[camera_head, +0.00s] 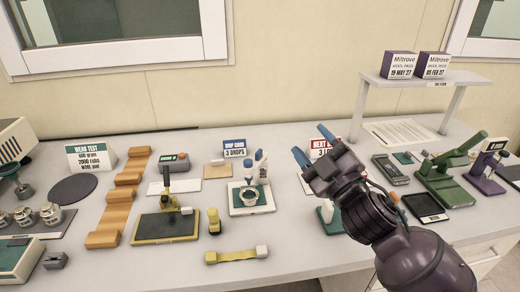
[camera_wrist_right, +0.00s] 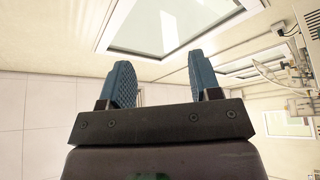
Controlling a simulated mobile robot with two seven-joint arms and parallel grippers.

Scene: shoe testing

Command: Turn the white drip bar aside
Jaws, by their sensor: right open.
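A drop station stands mid-table behind my right gripper's left side: a white base (camera_head: 236,208) carries a small cup (camera_head: 250,197) and upright white parts (camera_head: 262,167). A thin white piece beside the cup may be the drip bar, but it is too small to tell. My right gripper (camera_head: 312,143) is open and empty, raised above the table to the right of this station. Its blue fingers also show apart in the right wrist view (camera_wrist_right: 163,78), with nothing between them. My left gripper is not in view.
The drop card sign (camera_head: 234,149) stands behind the station. A yellow stand (camera_head: 165,226), a small yellow piece (camera_head: 214,222) and a yellow bar with a white end (camera_head: 237,256) lie left and in front. A raised shelf (camera_head: 425,78) holds two boxes at right.

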